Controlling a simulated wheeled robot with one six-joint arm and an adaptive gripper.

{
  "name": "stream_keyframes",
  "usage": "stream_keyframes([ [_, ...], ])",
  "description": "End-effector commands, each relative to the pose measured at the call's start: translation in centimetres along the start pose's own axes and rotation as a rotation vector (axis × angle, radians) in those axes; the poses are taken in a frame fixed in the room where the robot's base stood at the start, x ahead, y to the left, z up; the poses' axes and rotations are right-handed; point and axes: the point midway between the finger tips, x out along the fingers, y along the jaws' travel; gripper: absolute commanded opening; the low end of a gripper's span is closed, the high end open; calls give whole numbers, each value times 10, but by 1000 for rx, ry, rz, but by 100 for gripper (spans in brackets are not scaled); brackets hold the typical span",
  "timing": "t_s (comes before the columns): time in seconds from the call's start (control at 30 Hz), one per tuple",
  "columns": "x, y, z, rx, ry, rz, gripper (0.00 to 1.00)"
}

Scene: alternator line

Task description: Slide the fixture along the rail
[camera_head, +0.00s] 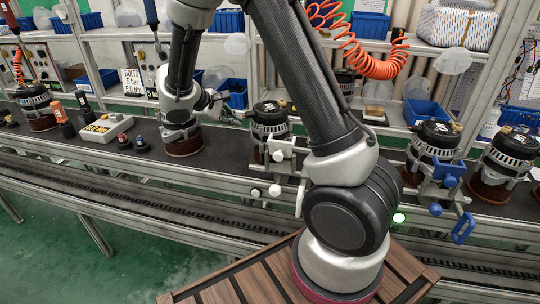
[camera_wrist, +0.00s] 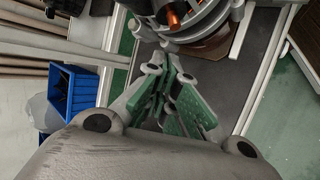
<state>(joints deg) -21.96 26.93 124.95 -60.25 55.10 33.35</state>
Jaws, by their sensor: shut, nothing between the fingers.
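The nearest fixture is a brown round base (camera_wrist: 208,50) carrying a black and silver alternator (camera_head: 270,121), with a white clamp (camera_head: 282,149) on its front side. It stands upright on the dark rail (camera_head: 225,158). My gripper (camera_head: 229,110) is to the left of this alternator, low over the rail. In the wrist view my gripper (camera_wrist: 170,75) shows green finger pads close together, shut and empty. The fingertips point at the alternator (camera_wrist: 190,22) and its base, just short of them or touching; I cannot tell which. My arm hides part of the rail to the right.
Another alternator (camera_head: 37,108) stands at the far left. A white box (camera_head: 106,128) and several small parts lie left of my wrist. A blue bin (camera_wrist: 72,98) is beside the gripper.

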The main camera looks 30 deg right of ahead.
Motion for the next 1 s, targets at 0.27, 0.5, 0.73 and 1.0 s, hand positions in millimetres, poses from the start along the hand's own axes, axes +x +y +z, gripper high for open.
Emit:
stream_keyframes([
  [0.27,26,0,1,0,-3,-1,0],
  [0.5,37,1,16,1,-2,0,0],
  [0.73,45,0,36,1,-4,-1,0],
  [1.0,54,1,59,2,-6,-1,0],
])
